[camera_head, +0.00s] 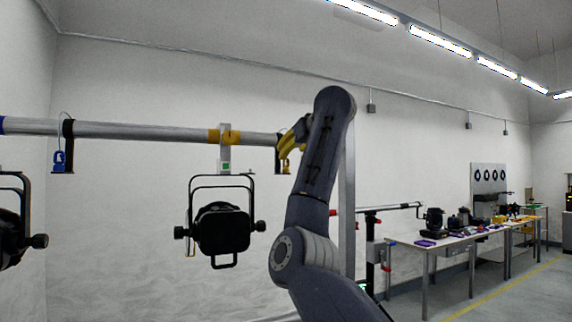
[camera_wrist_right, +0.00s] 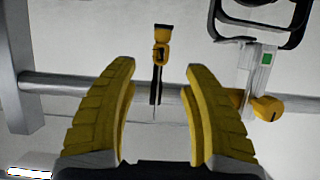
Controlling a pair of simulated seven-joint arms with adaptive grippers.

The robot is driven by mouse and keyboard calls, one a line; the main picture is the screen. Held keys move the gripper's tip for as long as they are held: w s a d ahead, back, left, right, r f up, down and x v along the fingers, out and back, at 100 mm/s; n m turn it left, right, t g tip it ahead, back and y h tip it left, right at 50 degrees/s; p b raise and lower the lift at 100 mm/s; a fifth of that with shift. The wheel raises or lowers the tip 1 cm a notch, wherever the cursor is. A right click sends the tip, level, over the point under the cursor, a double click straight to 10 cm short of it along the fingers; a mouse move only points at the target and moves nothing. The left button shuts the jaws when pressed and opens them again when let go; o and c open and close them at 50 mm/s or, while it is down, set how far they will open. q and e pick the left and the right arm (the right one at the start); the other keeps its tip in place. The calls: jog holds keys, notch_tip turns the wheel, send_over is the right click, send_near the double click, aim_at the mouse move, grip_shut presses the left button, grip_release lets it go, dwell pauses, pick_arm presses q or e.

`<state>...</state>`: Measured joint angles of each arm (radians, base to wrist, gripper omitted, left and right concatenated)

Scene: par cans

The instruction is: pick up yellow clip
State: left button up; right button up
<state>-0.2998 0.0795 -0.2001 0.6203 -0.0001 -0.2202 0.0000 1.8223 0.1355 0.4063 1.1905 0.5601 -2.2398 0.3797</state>
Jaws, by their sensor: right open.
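The yellow clip (camera_wrist_right: 161,48) hangs by a black bracket (camera_wrist_right: 155,92) on the horizontal pipe. In the right wrist view it lies between and just beyond my fingertips, with gaps on both sides. My right gripper (camera_wrist_right: 160,66) is open and empty, with its yellow fingers either side of the clip's line. In the head view my right gripper (camera_head: 292,135) is at the pipe's right part, and the yellow clip (camera_head: 285,166) shows only partly below it. My left gripper is not in view.
The pipe (camera_head: 150,131) carries a blue clip (camera_head: 59,160) at left and a black par can (camera_head: 221,228) on a yellow-knobbed clamp (camera_head: 224,137). A second lamp (camera_head: 10,238) is at the left edge. A grey post (camera_head: 348,190) stands behind my arm. A workbench (camera_head: 440,243) stands right.

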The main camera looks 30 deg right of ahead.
aim_at(287, 159)
jog(key=shift+x, duration=3)
jog(key=shift+o, duration=0.2)
